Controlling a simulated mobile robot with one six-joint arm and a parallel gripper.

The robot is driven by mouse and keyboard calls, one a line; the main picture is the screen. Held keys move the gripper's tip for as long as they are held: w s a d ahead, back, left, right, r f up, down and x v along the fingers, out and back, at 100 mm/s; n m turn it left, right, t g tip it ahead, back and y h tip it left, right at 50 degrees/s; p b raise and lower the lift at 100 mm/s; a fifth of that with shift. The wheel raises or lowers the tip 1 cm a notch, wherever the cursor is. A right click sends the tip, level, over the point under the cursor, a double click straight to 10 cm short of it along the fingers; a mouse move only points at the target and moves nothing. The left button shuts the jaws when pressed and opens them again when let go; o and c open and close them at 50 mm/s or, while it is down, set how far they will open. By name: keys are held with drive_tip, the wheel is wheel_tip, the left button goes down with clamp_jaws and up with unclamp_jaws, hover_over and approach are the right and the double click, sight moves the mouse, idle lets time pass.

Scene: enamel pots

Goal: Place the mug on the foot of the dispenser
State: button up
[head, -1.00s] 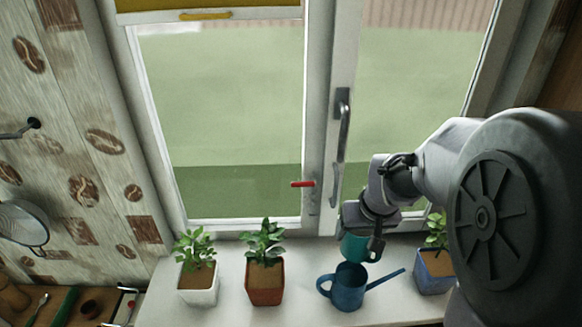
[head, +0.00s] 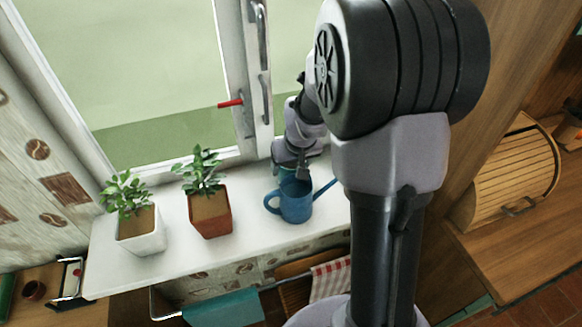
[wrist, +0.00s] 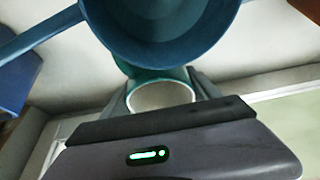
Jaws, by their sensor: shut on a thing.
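My gripper (head: 295,160) is shut on a teal mug (head: 288,174) over the white sill, at the blue watering can (head: 296,206). In the head view the mug shows only as a small teal patch, partly hidden by the gripper and the can. In the wrist view the mug (wrist: 178,74) sits between the fingers of my gripper (wrist: 163,95), with a pale round opening toward the camera. The can (wrist: 165,35) looms close beside it; I cannot tell whether they touch. No dispenser is recognisable in these views.
A red-potted plant (head: 210,215) and a white-potted plant (head: 141,232) stand left of the can on the sill (head: 180,250). The window (head: 150,80) is behind. A wooden bread box (head: 515,170) stands on the counter at right.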

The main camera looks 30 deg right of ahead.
drive_tip(key=shift+f, duration=0.1)
drive_tip(key=o, duration=1.7)
